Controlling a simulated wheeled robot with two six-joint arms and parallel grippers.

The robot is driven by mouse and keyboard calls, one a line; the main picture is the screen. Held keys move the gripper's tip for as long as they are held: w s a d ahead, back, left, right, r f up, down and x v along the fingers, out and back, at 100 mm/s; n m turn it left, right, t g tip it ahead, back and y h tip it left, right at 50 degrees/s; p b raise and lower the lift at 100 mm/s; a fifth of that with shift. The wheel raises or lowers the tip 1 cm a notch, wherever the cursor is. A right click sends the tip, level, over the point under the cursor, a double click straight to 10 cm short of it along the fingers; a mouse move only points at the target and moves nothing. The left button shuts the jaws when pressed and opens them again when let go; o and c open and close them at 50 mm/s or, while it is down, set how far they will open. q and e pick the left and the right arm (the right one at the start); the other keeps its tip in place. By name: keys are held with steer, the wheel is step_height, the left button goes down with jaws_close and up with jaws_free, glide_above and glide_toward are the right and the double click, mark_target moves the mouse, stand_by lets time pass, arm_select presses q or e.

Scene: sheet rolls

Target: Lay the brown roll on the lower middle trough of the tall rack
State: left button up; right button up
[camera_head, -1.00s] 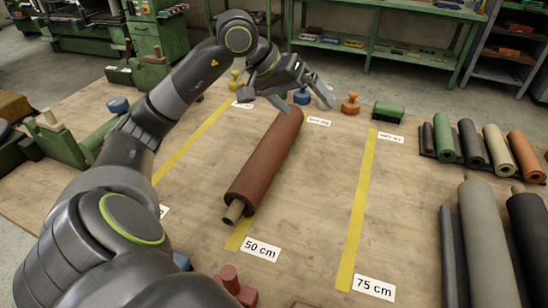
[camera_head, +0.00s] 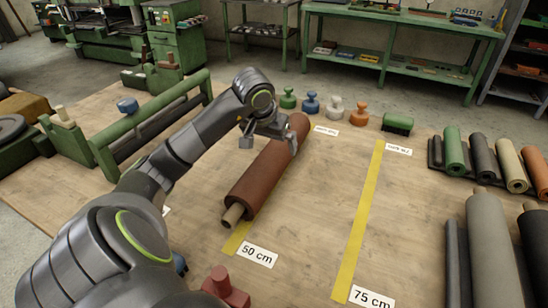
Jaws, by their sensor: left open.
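The brown roll (camera_head: 262,172) lies on the wooden table over the 50 cm tape line, its far end pointing up and to the right. A paler core sticks out of its near end. My left gripper (camera_head: 270,138) is open over the far part of the roll, with one finger at its right side. The other finger is at the left side. I cannot tell if the fingers touch the roll. My right gripper is not in view. I cannot make out a tall rack with troughs in this view.
Several coloured knobbed pieces (camera_head: 335,108) and a green brush (camera_head: 398,123) stand behind the roll. More rolls (camera_head: 490,240) lie at the right. A green roller frame (camera_head: 150,125) is at the left. Bare table lies between the roll and the 75 cm tape (camera_head: 357,225).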

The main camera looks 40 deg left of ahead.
mark_target(272, 148)
arm_select(q)
steer(key=shift+a+p+x, duration=0.15)
steer(key=shift+p+x, duration=0.15)
steer(key=shift+x, duration=1.4)
steer(key=shift+a+p+x, duration=0.15)
steer(key=shift+p+x, duration=0.15)
steer(key=shift+x, duration=1.4)
steer(key=shift+r, duration=0.1)
steer(key=c, duration=1.8)
steer(key=shift+w+a+r, duration=0.1)
steer(key=shift+w+r, duration=0.05)
steer(key=shift+c, duration=0.9)
steer(key=shift+r, duration=0.1)
